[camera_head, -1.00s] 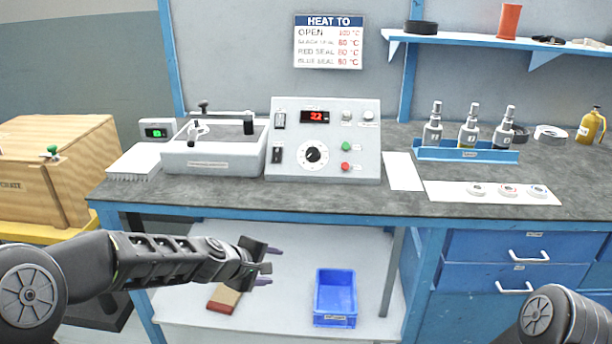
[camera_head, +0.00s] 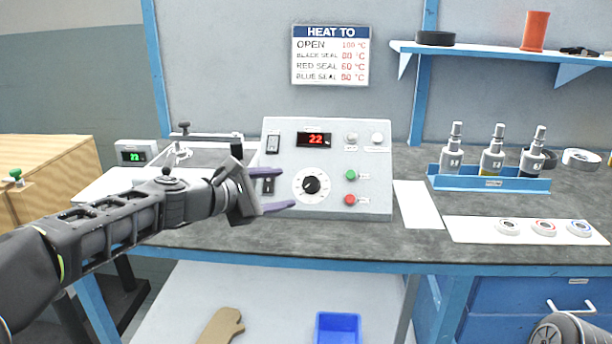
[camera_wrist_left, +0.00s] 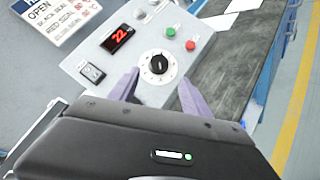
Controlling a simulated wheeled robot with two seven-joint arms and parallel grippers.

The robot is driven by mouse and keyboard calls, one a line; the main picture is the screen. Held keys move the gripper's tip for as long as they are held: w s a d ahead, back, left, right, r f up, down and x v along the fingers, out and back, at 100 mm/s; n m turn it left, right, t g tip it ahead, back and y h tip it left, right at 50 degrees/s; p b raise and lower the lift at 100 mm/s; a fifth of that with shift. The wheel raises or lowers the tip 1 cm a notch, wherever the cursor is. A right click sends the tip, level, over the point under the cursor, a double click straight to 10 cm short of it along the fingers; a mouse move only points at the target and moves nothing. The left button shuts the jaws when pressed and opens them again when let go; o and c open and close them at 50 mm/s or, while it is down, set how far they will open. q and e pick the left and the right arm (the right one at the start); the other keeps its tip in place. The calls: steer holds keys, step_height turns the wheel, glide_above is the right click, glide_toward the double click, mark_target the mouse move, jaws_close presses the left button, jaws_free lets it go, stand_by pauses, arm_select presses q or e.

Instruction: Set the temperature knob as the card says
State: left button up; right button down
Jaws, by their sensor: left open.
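The black temperature knob (camera_head: 311,184) sits on a white dial on the sloped front of the grey control box (camera_head: 371,207). The knob also shows in the left wrist view (camera_wrist_left: 158,65), just beyond and between the fingertips. The red display (camera_head: 315,139) reads 22. The card (camera_head: 330,55) on the wall is headed HEAT TO and lists open 100 °C, black seal 80 °C, red seal 60 °C and blue seal 80 °C; the smaller figures are blurry. My left gripper (camera_head: 284,190) is open and empty, left of the knob and apart from it.
A green button (camera_head: 351,175) and a red button (camera_head: 349,199) lie right of the knob; switches lie left. A blue rack (camera_head: 490,183) holds bottles. Several seals lie on a white strip (camera_head: 470,231). The bench front between box and rack holds a white sheet (camera_head: 418,204).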

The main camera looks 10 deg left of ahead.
mark_target(308, 184)
arm_select(q)
steer(key=shift+x, duration=4.05)
steer(key=shift+r, duration=0.1)
steer(key=shift+c, duration=0.4)
jaws_close()
